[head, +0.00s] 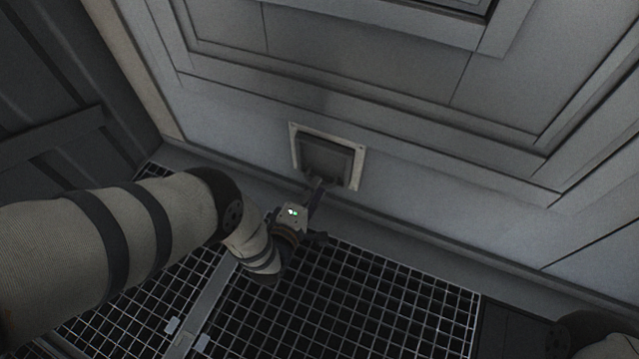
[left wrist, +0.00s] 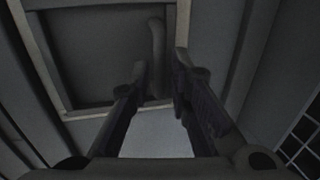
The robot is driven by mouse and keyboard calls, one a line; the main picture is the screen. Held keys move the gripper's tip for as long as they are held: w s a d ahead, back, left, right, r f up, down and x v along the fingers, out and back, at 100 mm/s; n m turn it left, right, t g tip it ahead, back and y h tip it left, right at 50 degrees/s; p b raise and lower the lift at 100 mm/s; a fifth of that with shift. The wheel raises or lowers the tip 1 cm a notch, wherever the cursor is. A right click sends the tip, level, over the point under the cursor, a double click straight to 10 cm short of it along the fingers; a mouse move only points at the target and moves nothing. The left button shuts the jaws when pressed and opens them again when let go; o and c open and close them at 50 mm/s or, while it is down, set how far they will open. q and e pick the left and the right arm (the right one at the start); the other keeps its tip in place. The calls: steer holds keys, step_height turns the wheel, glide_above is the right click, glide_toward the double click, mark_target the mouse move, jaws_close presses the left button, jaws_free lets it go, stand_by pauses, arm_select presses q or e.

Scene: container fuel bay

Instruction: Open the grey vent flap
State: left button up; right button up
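The grey vent flap (head: 325,157) sits in a pale square frame (head: 358,168) low on the wall. It looks shut or nearly so. It fills the upper left of the left wrist view (left wrist: 100,55), where an upright grey handle (left wrist: 157,45) stands at its right side. My left gripper (head: 317,184) is at the flap's lower edge. In the left wrist view its two fingers (left wrist: 160,62) are apart, one on each side of the handle, with gaps showing. Whether the fingertips reach past the handle is unclear. My right gripper is out of view.
The panelled grey wall (head: 400,130) runs behind the flap, with a ledge along its foot. Metal grating (head: 370,300) covers the floor below. A dark ribbed wall (head: 60,90) stands at the left. Part of my right arm shows at the bottom right corner.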

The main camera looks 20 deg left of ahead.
mark_target(321, 168)
arm_select(q)
steer(key=shift+b+x, duration=0.35)
steer(key=shift+x, duration=1)
jaws_close()
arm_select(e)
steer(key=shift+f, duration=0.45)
arm_select(q)
steer(key=shift+s+r, duration=0.1)
steer(key=shift+r, duration=0.05)
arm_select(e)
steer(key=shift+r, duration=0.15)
